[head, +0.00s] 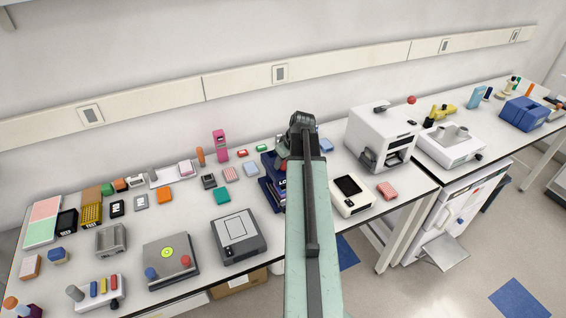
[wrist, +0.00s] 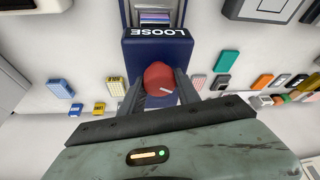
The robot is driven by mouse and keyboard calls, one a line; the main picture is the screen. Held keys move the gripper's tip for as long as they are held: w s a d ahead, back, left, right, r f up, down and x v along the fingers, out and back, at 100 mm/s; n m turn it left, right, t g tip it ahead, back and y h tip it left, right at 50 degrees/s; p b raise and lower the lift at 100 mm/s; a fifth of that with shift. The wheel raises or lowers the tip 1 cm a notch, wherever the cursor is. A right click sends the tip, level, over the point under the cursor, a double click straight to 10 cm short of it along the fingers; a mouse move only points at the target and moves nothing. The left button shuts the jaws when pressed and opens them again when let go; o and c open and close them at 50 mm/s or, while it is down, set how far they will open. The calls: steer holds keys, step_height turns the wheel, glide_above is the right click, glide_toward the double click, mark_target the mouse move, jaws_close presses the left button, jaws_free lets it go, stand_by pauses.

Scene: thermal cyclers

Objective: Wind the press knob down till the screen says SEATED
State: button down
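The dark blue press (wrist: 155,52) fills the upper middle of the wrist view. Its screen (wrist: 158,32) reads LOOSE, upside down in this view. The red press knob (wrist: 159,80), with a pale mark on its face, is between the two fingers of my gripper (wrist: 160,84). The fingers lie close along both sides of the knob; I cannot tell whether they touch it. In the head view the press (head: 272,190) is partly hidden behind my arm, and the knob and fingertips are hidden there.
A white thermal cycler (head: 382,135) and a white device with a dark screen (head: 350,187) stand right of the press. A grey flat device (head: 238,236) is at its left front. Several small coloured blocks and racks crowd the bench on the left.

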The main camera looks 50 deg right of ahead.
mark_target(285, 174)
steer(key=shift+m+g+h, duration=0.15)
steer(key=shift+m+h, duration=0.4)
steer(key=shift+m, duration=0.9)
steer(key=shift+m+g+h, duration=0.15)
steer(key=shift+m+h, duration=0.4)
steer(key=shift+m, duration=0.9)
steer(key=c, duration=0.9)
jaws_free()
steer(key=p+v, duration=0.7)
steer(key=v, duration=0.1)
